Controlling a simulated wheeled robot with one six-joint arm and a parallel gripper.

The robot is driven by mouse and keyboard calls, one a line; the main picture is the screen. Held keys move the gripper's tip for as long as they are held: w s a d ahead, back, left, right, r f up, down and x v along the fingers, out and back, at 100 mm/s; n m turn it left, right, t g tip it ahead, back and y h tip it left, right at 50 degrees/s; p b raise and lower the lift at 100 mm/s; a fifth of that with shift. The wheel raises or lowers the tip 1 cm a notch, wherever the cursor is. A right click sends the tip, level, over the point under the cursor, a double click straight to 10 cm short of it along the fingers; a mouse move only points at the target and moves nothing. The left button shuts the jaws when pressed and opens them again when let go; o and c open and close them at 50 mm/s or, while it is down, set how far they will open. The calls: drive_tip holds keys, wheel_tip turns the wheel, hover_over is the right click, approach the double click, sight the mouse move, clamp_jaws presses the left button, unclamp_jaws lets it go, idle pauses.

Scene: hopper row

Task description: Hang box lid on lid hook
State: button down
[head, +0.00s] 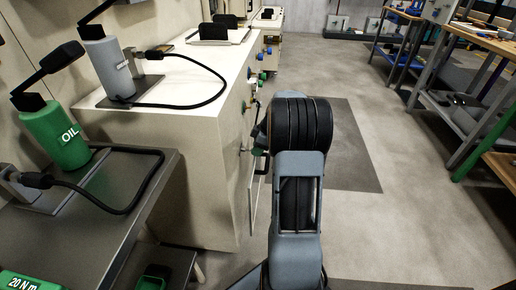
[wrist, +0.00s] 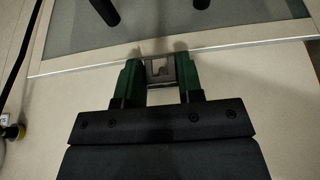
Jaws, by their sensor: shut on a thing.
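In the wrist view, my gripper (wrist: 160,74) has its two green fingers closed on a small grey metal piece (wrist: 158,66). This piece sits at the near edge of a grey panel with a pale frame (wrist: 85,63). I cannot tell whether the piece is part of that panel, or whether the panel is the box lid. In the head view, my arm hides most of the gripper and what it holds, beside the front of the cream cabinet (head: 215,150). I cannot make out the lid hook in either view.
The cream cabinet's front carries several coloured knobs (head: 261,76). Workbenches line the right. The floor (head: 390,130) between is clear.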

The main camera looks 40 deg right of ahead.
drive_tip(key=shift+w+a, duration=0.15)
drive_tip(key=shift+w, duration=0.05)
drive_tip(key=shift+w+a, duration=0.8)
drive_tip(key=shift+a, duration=0.05)
drive_tip(key=shift+f+b, duration=0.35)
drive_tip(key=shift+b, duration=0.2)
drive_tip(key=shift+r, duration=0.1)
idle(0.6)
drive_tip(key=c, duration=0.7)
unclamp_jaws()
drive_tip(key=p+v, duration=0.4)
drive_tip(key=v, duration=0.9)
drive_tip(key=shift+s+r, duration=0.15)
drive_tip(key=shift+r, duration=0.25)
